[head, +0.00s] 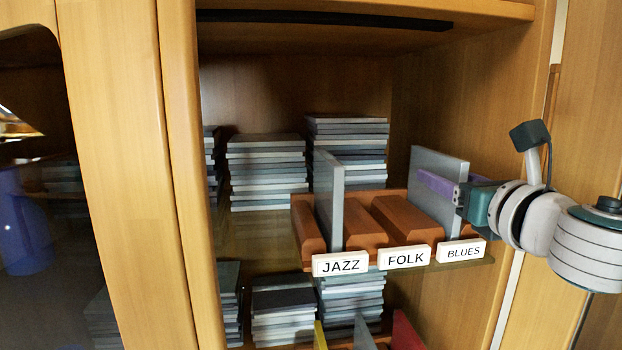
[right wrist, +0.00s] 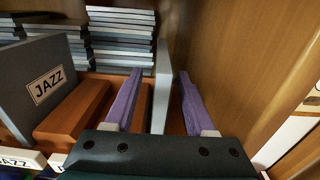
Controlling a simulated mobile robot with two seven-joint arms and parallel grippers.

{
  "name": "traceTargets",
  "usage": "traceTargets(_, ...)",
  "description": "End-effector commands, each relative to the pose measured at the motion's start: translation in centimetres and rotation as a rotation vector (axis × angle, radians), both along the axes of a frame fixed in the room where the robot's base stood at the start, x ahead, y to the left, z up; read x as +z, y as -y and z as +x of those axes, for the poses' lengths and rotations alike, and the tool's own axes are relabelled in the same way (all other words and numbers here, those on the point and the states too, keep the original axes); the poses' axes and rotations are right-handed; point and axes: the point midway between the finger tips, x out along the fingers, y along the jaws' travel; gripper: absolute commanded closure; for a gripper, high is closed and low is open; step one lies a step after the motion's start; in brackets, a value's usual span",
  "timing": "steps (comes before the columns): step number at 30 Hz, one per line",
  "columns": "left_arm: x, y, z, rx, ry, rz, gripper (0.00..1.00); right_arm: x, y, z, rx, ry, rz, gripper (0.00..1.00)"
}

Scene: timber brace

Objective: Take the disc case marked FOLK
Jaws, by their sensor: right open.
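A brown rack (head: 365,222) on the shelf carries front labels JAZZ, FOLK (head: 404,258) and BLUES. A grey case (head: 330,200) stands upright behind the JAZZ label; its face reads JAZZ in the right wrist view (right wrist: 46,86). Another grey case (head: 450,165) stands upright at the rack's right end, behind the BLUES label; I cannot read any marking on it. The slot behind the FOLK label looks empty. My right gripper (right wrist: 160,74) is open, its purple fingers on either side of the right-hand case (right wrist: 161,88). My left gripper is not in view.
Stacks of grey cases (head: 267,172) (head: 347,150) stand behind the rack. The cabinet's right wall (right wrist: 245,60) is close beside my right gripper. A lower shelf holds more stacks and a red piece (head: 405,333). A wooden post (head: 180,150) bounds the opening on the left.

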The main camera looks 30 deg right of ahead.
Motion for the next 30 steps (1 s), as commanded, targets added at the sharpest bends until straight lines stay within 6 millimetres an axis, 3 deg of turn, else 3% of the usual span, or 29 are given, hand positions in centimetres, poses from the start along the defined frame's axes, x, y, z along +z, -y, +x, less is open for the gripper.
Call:
traceTargets(7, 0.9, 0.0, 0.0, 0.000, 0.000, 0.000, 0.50, 0.2, 1.0, 2.7, -0.003, 0.002, 0.000, 0.45)
traceTargets(17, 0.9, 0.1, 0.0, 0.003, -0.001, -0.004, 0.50, 0.1, 1.1, 3.1, 0.000, 0.000, 0.000, 0.46)
traceTargets(30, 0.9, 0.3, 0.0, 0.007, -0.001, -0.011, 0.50, 0.1, 1.1, 3.1, -0.001, 0.000, 0.000, 0.96)
